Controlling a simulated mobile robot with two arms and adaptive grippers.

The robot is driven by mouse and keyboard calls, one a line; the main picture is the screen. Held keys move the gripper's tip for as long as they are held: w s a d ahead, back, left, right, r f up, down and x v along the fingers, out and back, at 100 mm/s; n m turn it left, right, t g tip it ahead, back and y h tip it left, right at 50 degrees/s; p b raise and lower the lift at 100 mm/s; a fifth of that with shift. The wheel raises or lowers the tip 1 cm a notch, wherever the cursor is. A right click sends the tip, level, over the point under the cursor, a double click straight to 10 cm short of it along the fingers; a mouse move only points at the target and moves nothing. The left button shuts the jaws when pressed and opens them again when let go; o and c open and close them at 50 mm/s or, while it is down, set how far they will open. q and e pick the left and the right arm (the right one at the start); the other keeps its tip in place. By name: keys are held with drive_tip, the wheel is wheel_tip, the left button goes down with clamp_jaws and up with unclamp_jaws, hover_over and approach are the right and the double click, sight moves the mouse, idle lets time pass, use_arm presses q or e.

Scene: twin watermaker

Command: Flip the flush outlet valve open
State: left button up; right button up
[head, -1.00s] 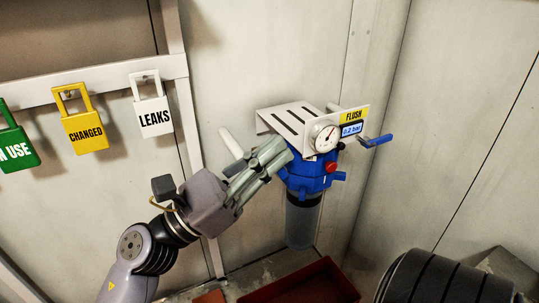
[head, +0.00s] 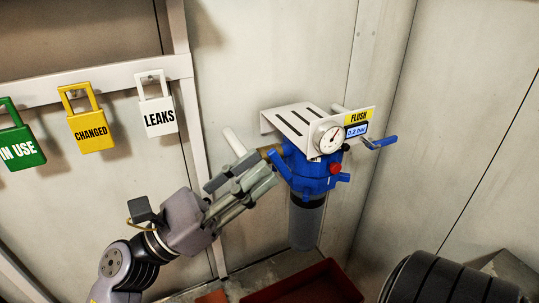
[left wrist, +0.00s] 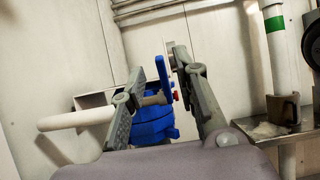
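The blue filter unit (head: 312,172) hangs on the wall with a white bracket, a round gauge (head: 328,138) and a yellow FLUSH label (head: 358,116). A blue lever (head: 380,142) sticks out to the right below the label. My left gripper (head: 257,169) is open, left of the blue body, near the white pipe (head: 236,141) and brass fitting (head: 271,151). In the left wrist view, an upright blue lever (left wrist: 165,76) shows between the spread fingers; I cannot tell its depth or any contact. My right gripper is not in view.
Green, yellow and white padlock-shaped tags (head: 90,131) hang on a rail at the left. A red tray (head: 305,286) lies below the filter. The wall right of the lever is clear.

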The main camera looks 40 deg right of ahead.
use_arm(q)
drive_tip(key=v, duration=0.7)
drive_tip(key=shift+a+f, duration=0.2)
drive_tip(key=shift+a, duration=0.15)
drive_tip(key=shift+w, duration=0.1)
